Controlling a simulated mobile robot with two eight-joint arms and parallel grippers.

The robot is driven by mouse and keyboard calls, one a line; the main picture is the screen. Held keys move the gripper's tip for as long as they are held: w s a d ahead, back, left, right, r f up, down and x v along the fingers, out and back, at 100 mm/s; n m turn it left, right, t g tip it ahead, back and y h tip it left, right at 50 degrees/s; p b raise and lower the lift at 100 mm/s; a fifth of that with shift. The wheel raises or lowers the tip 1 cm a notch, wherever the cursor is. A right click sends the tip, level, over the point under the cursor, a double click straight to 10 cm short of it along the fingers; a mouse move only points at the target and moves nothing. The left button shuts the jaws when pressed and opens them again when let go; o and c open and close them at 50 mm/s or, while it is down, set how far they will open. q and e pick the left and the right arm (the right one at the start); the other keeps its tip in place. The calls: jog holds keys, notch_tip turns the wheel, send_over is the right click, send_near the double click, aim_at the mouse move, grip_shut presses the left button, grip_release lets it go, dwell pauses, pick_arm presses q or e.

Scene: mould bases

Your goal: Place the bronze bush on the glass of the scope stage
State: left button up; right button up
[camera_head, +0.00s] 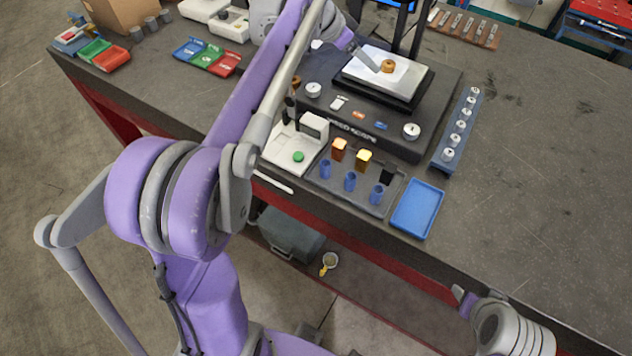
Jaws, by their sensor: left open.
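The bronze bush (388,66) is a small orange-brown ring. It rests on the pale glass (405,76) of the scope stage, near the glass's middle. The dark stage frame (380,93) surrounds the glass on the black scope base. My left gripper (372,62) reaches in from the upper left, just left of the bush. It is open, and a narrow gap seems to separate its visible finger from the bush. The other finger is hard to make out. My right gripper is not in view; only part of my right arm shows at the lower right.
A dark upright post (418,32) stands behind the stage. A rail of silver pieces (460,125) lies to its right. In front are a black tray with blue and amber cups (350,181), a blue tray (417,209) and a white instrument (290,150). The right tabletop is clear.

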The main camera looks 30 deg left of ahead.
pick_arm(q)
jog(key=s+d+f+n+y, duration=0.1)
jog(key=s+d+f, duration=0.1)
jog(key=s, duration=0.6)
jog(key=s+d+f+n+y, duration=0.1)
jog(key=s+d+f+n, duration=0.1)
jog(key=s+f, duration=0.3)
jog(key=s+d+f+n+g+y, duration=0.1)
jog(key=s+d+f, duration=0.1)
jog(key=s, duration=0.8)
jog(key=shift+s+d+f, duration=0.25)
jog(key=shift+s+f, duration=0.1)
jog(key=shift+f, duration=0.4)
jog(key=s+f+n+y, duration=0.2)
jog(key=s+f, duration=0.5)
jog(key=s, duration=0.2)
jog(key=shift+s+a+f, duration=0.25)
jog(key=shift+a+f, duration=0.05)
